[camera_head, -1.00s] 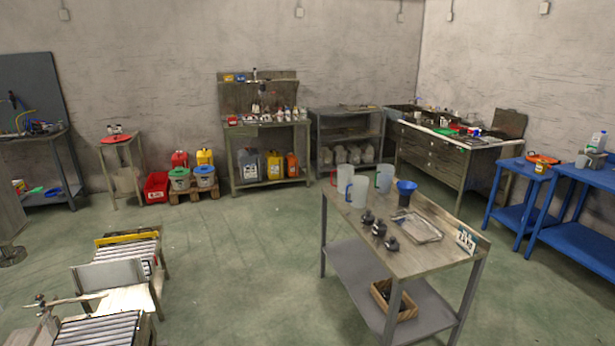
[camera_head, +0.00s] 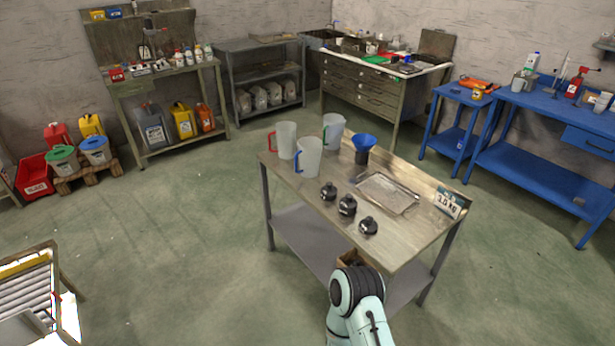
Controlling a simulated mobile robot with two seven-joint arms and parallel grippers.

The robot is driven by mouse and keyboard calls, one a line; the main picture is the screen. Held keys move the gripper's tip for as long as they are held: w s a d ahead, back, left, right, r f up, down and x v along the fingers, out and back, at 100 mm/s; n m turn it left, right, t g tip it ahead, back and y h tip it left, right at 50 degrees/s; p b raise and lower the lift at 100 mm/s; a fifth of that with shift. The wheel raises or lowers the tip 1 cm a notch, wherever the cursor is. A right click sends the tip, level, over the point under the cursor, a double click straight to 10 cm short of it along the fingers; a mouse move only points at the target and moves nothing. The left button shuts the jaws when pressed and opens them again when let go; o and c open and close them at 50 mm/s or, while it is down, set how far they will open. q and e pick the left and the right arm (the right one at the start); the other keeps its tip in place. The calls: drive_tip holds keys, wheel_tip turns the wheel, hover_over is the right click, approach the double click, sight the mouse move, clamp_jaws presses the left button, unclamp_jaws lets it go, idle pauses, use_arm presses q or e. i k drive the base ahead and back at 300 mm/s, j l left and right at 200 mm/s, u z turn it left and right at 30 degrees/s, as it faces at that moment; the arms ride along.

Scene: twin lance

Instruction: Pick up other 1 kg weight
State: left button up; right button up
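Three dark round weights stand in a row on the metal table (camera_head: 420,235): a left weight (camera_head: 328,193), a middle weight (camera_head: 347,206) and a right weight (camera_head: 369,226). Their markings are too small to read, so I cannot tell which are 1 kg. A pale teal part of my own arm shows at the bottom, in front of the table. No gripper fingers show in this view.
Three jugs with coloured handles, one with a blue handle (camera_head: 308,158), stand at the table's left end. A blue funnel (camera_head: 363,143), a metal tray (camera_head: 388,194) and a sign reading about 3,0 kg (camera_head: 449,203) are also on it. The floor (camera_head: 190,250) left of the table is clear.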

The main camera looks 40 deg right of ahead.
sight(329, 192)
drive_tip(key=i+z, duration=0.7)
drive_tip(key=i, duration=0.15)
drive_tip(key=i+j+z, duration=0.25)
drive_tip(key=i+z, duration=0.15)
